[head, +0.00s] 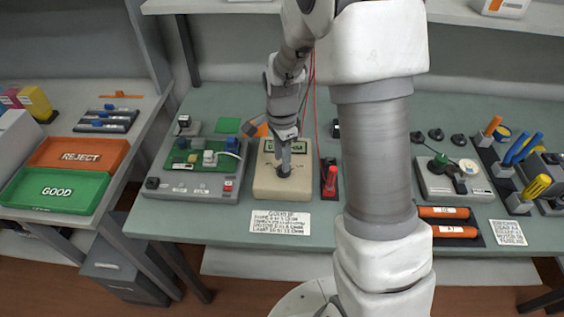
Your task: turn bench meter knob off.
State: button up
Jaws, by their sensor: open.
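The bench meter (261,183) is a beige box with a dark green display (274,147) at its back, standing on the green bench top. My gripper is open.
A grey test fixture (197,187) stands left of the meter. A red probe (330,180) with a red cable stands close on its right. A printed card (280,222) lies in front. My arm column blocks the bench further right, where another beige device (453,180) and screwdrivers (536,186) stand.

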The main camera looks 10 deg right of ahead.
jog(key=shift+f, duration=0.9)
grip_shut()
